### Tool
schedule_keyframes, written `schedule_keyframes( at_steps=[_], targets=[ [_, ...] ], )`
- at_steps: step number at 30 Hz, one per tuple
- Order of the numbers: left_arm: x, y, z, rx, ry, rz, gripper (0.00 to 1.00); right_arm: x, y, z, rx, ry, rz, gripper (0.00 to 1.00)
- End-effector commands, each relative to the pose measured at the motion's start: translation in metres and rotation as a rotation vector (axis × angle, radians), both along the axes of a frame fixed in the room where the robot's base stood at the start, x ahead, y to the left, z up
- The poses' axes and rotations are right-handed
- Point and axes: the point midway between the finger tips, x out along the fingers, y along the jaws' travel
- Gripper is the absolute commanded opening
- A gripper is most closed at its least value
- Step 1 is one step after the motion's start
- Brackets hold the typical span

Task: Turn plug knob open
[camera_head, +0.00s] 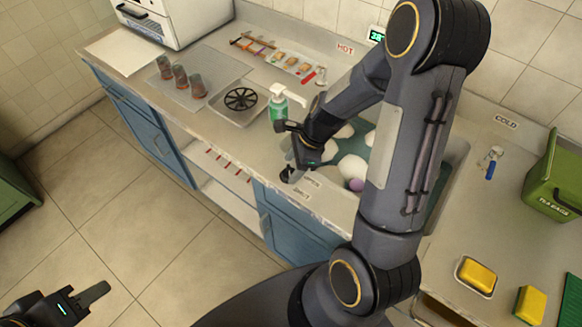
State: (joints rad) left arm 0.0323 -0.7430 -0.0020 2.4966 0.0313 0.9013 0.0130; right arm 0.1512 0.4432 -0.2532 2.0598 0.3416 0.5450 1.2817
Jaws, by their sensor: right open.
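My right gripper (286,151) is open, its two dark fingers apart over the counter at the left front of the sink (459,150). Small printed labels (300,191) lie on the counter's front edge close to the lower finger; I cannot read them. I cannot make out the plug knob for certain; it may be hidden by the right gripper. My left gripper (95,292) is at the bottom left, over the floor and away from the counter. One finger shows clearly, so its opening is unclear. A red-handled tap control (309,77) is by the HOT label and a blue one (490,165) by COLD.
A green soap bottle (278,105) stands just left of the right gripper. The sink holds white dishes (353,168) and a purple item. Yellow sponges (477,275) and a green bin (553,178) are at right. My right arm blocks much of the sink.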

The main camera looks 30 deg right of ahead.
Motion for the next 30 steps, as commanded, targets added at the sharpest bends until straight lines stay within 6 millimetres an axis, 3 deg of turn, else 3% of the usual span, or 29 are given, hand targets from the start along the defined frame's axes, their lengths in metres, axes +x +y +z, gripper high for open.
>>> schedule_keyframes(
  at_steps=[4,13,23,30],
  targets=[
    [0.0,0.0,-0.0011,0.0,0.0,0.0,0.36,0.0011,0.0043,-0.012,0.001,0.002,-0.001,0.59],
    [0.0,0.0,-0.0011,0.0,0.0,0.0,0.36,0.002,0.0053,-0.0137,0.0,-0.001,0.0,0.59],
    [0.0001,0.0,-0.001,0.0,0.0,0.0,0.36,0.0018,0.0053,-0.0135,0.0,0.0,0.001,0.15],
    [0.0001,0.0,-0.0007,0.0,0.0,0.0,0.36,0.0019,0.0052,-0.0133,0.0,0.0,0.018,0.14]
  ],
)
